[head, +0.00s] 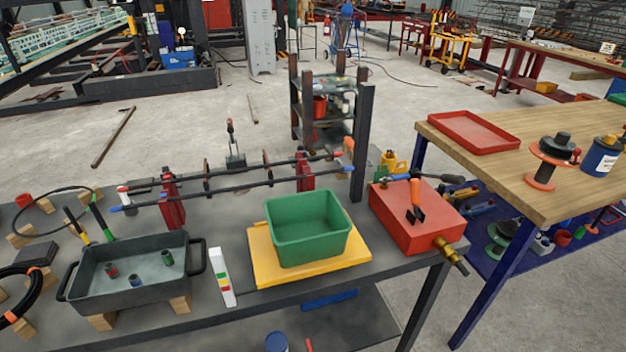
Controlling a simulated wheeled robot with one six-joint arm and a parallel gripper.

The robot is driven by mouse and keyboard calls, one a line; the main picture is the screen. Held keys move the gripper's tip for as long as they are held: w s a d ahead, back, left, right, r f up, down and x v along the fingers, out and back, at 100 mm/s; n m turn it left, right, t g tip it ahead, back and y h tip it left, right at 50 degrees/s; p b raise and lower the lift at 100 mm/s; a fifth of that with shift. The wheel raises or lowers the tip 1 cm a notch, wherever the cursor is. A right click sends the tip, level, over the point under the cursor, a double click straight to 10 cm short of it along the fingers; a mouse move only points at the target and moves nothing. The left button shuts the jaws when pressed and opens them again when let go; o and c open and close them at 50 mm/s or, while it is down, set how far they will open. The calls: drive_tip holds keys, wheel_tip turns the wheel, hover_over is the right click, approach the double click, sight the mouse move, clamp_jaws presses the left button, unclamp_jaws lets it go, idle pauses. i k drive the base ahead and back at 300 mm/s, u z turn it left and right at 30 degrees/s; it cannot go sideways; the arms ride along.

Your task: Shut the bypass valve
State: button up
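No part is clearly labelled as the bypass valve. A brass fitting (450,253) that looks like a valve sticks out from the front right corner of a red box (388,214) at the right end of the grey bench. Its lever or handle position is too small to tell. My gripper is not in view.
A green bin (308,228) stands on a yellow board (262,262) left of the red box. A dark metal tray (130,290) holds small coloured parts. Two horizontal bars (240,190) on red stands run behind. A wooden-topped table (530,180) stands right.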

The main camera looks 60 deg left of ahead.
sight(403, 176)
drive_tip(key=u, duration=4.3)
drive_tip(key=i, duration=0.1)
drive_tip(key=z, duration=2.9)
drive_tip(key=i, duration=0.8)
drive_tip(key=u, duration=0.05)
